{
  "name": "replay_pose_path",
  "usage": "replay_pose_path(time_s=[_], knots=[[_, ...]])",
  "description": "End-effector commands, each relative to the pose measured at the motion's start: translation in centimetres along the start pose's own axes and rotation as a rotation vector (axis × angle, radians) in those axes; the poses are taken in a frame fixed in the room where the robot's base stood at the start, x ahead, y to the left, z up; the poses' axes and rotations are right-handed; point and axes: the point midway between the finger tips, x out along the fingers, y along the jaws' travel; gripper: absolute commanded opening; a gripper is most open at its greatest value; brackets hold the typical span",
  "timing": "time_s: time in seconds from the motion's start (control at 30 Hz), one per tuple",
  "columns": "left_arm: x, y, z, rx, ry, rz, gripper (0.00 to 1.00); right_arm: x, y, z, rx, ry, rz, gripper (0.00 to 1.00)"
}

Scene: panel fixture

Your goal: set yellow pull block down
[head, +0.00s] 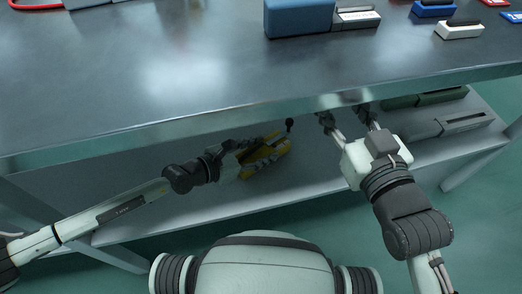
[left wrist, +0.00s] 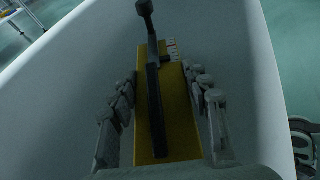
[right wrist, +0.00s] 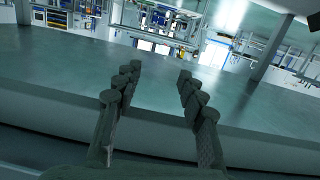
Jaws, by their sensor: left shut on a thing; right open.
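The yellow pull block (head: 268,157) is under the tabletop, over the lower shelf (head: 222,207). It has a dark lever with a round knob. In the left wrist view the block (left wrist: 182,125) lies lengthwise between my fingers, with the dark bar along its top. My left gripper (head: 256,150) is shut on the block, with fingers on both sides (left wrist: 160,88). I cannot tell whether the block's underside touches the shelf. My right gripper (head: 345,114) is open and empty at the table's front edge; its spread fingers also show in the right wrist view (right wrist: 157,73).
The metal tabletop (head: 120,95) overhangs the shelf. A blue block (head: 299,18), a grey block and small blue, white and red blocks stand on it. A dark green block (head: 430,98) and a grey block (head: 450,124) lie on the shelf's right. The shelf's front middle is bare.

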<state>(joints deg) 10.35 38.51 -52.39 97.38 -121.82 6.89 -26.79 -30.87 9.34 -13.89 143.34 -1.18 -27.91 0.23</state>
Motion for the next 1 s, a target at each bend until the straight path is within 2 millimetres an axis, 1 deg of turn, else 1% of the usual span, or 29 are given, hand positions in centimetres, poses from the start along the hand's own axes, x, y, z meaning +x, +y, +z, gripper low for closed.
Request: replay_pose_path(time_s=[0.1, 0.33, 0.63, 0.67, 0.8, 1.0], knots=[[0.0, 0.0, 0.1, 0.001, -0.003, 0.001, 0.05, 0.0, -0.1, -0.3, 0.002, 0.013, -0.002, 0.41], [0.1, 0.0, 0.1, 0.001, -0.003, 0.001, 0.05, 0.0, -0.1, -0.3, 0.002, 0.016, -0.003, 0.41], [0.1, 0.0, -0.1, 0.001, -0.003, 0.000, 0.05, 0.0, -0.4, -1.1, 0.007, 0.053, -0.009, 0.41], [0.1, 0.0, -0.2, 0.000, 0.000, 0.000, 0.50, 0.0, -0.5, -1.2, 0.007, 0.057, -0.009, 0.41], [0.1, 0.0, -0.2, 0.000, 0.000, 0.000, 0.67, 0.0, -0.5, -1.3, 0.007, 0.061, -0.010, 0.41], [0.1, 0.0, -0.2, 0.000, 0.000, 0.000, 0.68, 0.0, -0.5, -1.3, 0.007, 0.059, -0.010, 0.41]])
